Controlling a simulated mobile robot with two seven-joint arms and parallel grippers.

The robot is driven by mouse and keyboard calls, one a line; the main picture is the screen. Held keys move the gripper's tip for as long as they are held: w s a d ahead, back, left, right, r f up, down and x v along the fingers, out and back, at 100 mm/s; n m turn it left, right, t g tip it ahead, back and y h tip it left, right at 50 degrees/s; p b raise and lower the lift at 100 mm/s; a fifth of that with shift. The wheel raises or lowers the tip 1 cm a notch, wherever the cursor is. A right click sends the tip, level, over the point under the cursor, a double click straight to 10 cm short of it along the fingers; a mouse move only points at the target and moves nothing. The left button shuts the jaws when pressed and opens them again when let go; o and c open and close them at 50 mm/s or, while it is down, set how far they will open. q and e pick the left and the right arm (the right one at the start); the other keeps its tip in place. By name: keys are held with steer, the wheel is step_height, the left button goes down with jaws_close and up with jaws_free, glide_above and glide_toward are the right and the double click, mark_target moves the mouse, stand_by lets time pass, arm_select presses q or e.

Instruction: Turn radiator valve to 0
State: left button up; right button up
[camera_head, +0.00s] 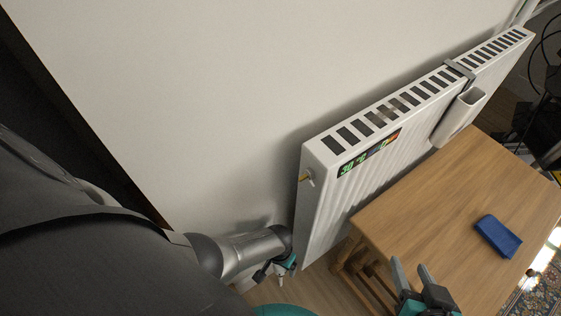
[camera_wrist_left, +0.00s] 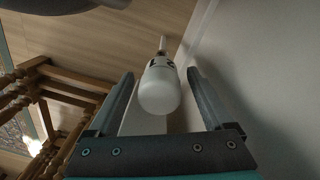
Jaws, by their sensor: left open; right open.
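The white radiator (camera_head: 330,200) is fixed along the wall in the head view. In the left wrist view a white rounded radiator valve (camera_wrist_left: 160,86) with dark markings on its collar sits between the two fingers of my left gripper (camera_wrist_left: 158,95). The fingers are apart, with a gap on each side of the valve. In the head view my left gripper (camera_head: 275,270) is low at the radiator's near end, and the valve there is mostly hidden. My right gripper (camera_head: 412,272) is open and empty over the near edge of the wooden table.
A wooden table (camera_head: 440,200) stands close beside the radiator, with a blue box (camera_head: 498,236) on it. A white container (camera_head: 459,118) hangs on the radiator's front. A coloured temperature strip (camera_head: 368,153) is on the radiator. The wooden table legs (camera_wrist_left: 40,100) are left of my left gripper.

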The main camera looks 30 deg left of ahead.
arm_select(q)
jaws_close()
steer(key=shift+m, duration=1.6)
jaws_free()
steer(key=shift+r, duration=0.1)
